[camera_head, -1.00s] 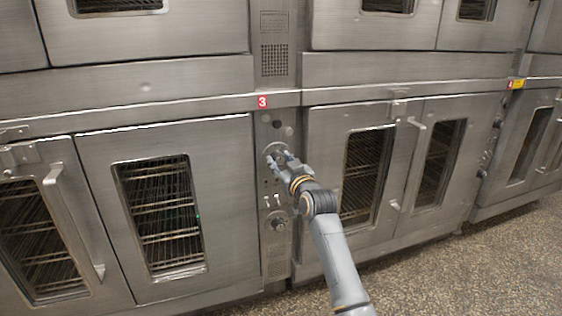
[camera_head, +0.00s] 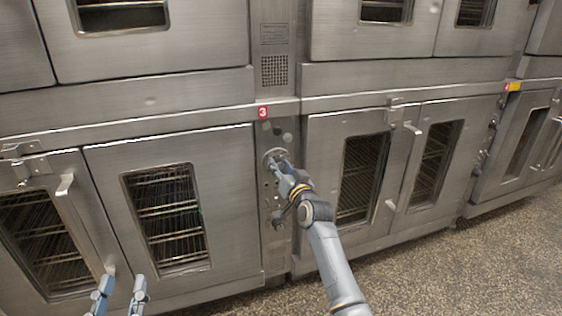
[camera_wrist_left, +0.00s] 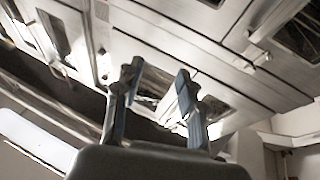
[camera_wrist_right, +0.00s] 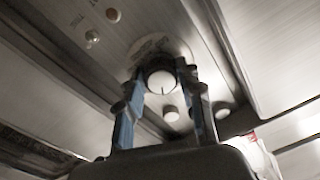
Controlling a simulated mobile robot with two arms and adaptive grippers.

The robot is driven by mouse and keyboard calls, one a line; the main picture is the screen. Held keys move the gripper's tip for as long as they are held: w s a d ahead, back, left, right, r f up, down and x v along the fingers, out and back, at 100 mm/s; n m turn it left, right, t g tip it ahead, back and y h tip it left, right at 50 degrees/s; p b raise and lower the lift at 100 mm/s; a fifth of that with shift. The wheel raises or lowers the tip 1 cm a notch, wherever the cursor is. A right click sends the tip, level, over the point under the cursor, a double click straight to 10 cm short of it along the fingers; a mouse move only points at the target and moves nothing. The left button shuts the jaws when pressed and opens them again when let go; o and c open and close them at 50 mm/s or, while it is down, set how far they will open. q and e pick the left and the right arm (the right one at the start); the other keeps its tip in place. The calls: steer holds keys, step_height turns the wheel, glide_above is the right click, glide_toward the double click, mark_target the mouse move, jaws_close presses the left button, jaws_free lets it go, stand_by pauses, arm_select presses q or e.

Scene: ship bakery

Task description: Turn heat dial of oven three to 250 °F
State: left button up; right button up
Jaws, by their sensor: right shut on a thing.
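Oven three's control panel (camera_head: 266,244) is the narrow upright strip below the red 3 label (camera_head: 262,112). Its heat dial (camera_wrist_right: 160,80) is a round pale knob with a dark pointer line on a round plate (camera_wrist_right: 163,48); the scale is too blurred to read. My right gripper (camera_head: 280,165) is at this dial, and in the right wrist view its fingers (camera_wrist_right: 160,95) are shut on the knob's two sides. My left gripper (camera_head: 121,287) is at the lower left, open and empty, in front of the left oven door. It also shows in the left wrist view (camera_wrist_left: 158,80).
Steel oven doors with windows and handles flank the panel: a left door (camera_head: 110,185) and a right door (camera_head: 325,150). Smaller round knobs (camera_wrist_right: 170,114) sit beside the dial. The speckled floor (camera_head: 450,270) is clear at the lower right.

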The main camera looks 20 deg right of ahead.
steer(key=m+p, duration=0.2)
steer(key=m, duration=0.1)
steer(key=shift+r, duration=0.2)
steer(key=m+p, duration=0.1)
steer(key=m, duration=0.2)
steer(key=shift+m, duration=0.4)
arm_select(q)
steer(key=s+a+f+g+y, duration=0.1)
steer(key=s+a+f+g, duration=0.1)
steer(key=f+g, duration=0.3)
steer(key=s+a+f+g+y, duration=0.2)
steer(key=f+g, duration=0.4)
steer(key=f, duration=0.6)
steer(key=shift+s+p, duration=0.4)
steer(key=shift+s, duration=0.25)
arm_select(e)
steer(key=shift+m, duration=0.7)
steer(key=o, duration=1.1)
steer(key=shift+w, duration=0.1)
arm_select(q)
steer(key=shift+f, duration=0.1)
arm_select(e)
steer(key=shift+f, duration=0.15)
